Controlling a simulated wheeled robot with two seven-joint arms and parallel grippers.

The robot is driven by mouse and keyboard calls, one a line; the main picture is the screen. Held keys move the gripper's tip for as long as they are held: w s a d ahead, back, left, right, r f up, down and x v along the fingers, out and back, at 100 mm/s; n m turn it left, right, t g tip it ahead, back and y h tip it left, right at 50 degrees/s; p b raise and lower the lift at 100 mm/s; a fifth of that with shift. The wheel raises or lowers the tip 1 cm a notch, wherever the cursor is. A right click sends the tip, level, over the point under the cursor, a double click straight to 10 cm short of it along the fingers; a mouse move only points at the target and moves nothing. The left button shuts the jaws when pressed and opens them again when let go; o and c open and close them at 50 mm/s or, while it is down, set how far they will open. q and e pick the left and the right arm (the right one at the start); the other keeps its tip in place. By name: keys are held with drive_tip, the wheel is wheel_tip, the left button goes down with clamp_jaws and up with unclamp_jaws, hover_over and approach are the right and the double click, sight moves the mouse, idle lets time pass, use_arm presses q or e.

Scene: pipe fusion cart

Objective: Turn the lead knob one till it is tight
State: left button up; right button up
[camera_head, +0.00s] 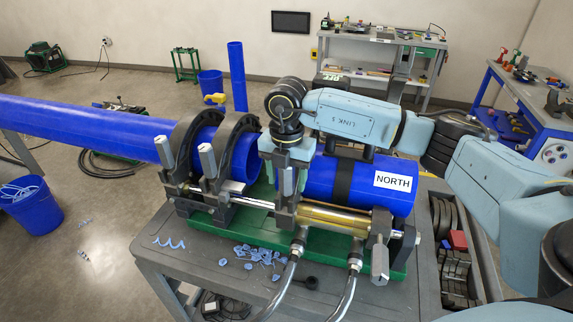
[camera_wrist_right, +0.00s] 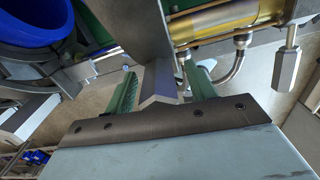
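The pipe fusion machine (camera_head: 330,219) stands on the cart with several grey hexagonal knobs on its clamps. My right gripper (camera_head: 287,188) points down at the inner clamp of the right-hand pipe piece. In the right wrist view, a grey hex knob (camera_wrist_right: 160,82) stands between the two green fingers of that gripper (camera_wrist_right: 161,75). The fingers are apart, with narrow gaps beside the knob. Two more knobs, a left one (camera_head: 164,151) and a middle one (camera_head: 207,160), and a front right one (camera_head: 380,263) are free. My left gripper is out of view.
A long blue pipe (camera_head: 85,127) runs through the left clamps, and a short blue pipe marked NORTH (camera_head: 330,180) lies in the right clamps. Blue shavings (camera_head: 258,256) lie on the grey cart top (camera_head: 190,268).

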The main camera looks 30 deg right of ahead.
drive_tip(key=c, duration=1)
drive_tip(key=shift+m+p, duration=0.35)
drive_tip(key=shift+m, duration=1.15)
drive_tip(key=o, duration=2)
drive_tip(key=shift+r, duration=0.1)
wheel_tip(320, 180, up, 6)
drive_tip(key=p, duration=0.4)
drive_tip(key=shift+p, duration=0.3)
